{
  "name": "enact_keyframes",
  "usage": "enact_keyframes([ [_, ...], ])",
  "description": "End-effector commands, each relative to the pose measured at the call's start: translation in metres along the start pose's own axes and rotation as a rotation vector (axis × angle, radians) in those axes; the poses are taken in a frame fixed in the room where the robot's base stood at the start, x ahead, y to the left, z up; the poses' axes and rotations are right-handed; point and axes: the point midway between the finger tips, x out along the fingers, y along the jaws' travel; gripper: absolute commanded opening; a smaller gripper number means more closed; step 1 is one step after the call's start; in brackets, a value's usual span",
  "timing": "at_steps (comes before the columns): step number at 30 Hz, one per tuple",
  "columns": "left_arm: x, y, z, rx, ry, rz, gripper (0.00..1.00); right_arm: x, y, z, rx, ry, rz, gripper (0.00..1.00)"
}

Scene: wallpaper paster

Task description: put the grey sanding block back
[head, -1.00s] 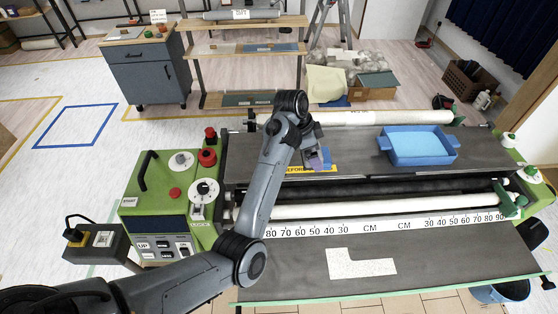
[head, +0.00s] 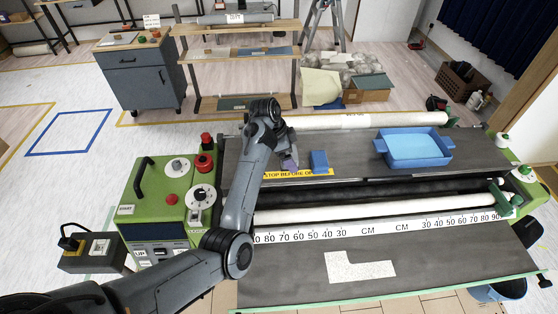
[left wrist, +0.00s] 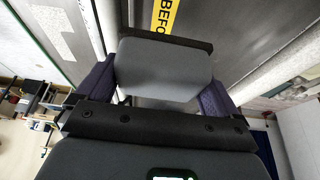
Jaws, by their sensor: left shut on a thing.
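My left gripper (head: 288,160) is over the left part of the machine's dark rear table, just left of a blue block (head: 319,161). In the left wrist view, a smooth grey block, the grey sanding block (left wrist: 155,72), sits between the purple fingers of the left gripper (left wrist: 158,92), which is shut on it. The block has a dark edge along its far side. In the head view the gripper and arm hide the block, and I cannot tell whether it touches the table. My right gripper is not in view.
A yellow warning strip (head: 298,173) lies in front of the blue block. A blue tray (head: 415,158) stands farther right on the rear table, with bare table between. The green control box (head: 165,200) with knobs is left of my arm. White rollers (head: 370,211) run along the machine.

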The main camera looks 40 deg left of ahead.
Motion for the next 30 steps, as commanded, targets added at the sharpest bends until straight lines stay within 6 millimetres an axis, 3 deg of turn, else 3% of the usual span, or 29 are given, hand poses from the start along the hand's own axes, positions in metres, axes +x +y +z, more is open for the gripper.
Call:
enact_keyframes([
  [3, 0.004, -0.013, 0.02, -0.003, 0.0, 0.0, 0.63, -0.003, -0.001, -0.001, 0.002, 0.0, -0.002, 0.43],
  [9, 0.009, -0.025, 0.038, 0.0, 0.001, 0.0, 0.63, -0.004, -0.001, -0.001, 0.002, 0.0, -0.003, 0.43],
  [14, 0.014, -0.027, 0.042, -0.001, 0.0, 0.0, 0.63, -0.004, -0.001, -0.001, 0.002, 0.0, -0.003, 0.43],
  [18, 0.029, -0.026, 0.049, 0.001, -0.001, 0.002, 0.63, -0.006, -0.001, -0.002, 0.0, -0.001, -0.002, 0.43],
  [24, 0.041, -0.026, 0.054, -0.001, 0.0, 0.001, 0.63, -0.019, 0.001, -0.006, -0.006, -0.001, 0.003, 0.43],
  [30, 0.044, -0.026, 0.054, 0.0, 0.001, -0.001, 0.63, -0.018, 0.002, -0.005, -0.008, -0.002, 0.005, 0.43],
])
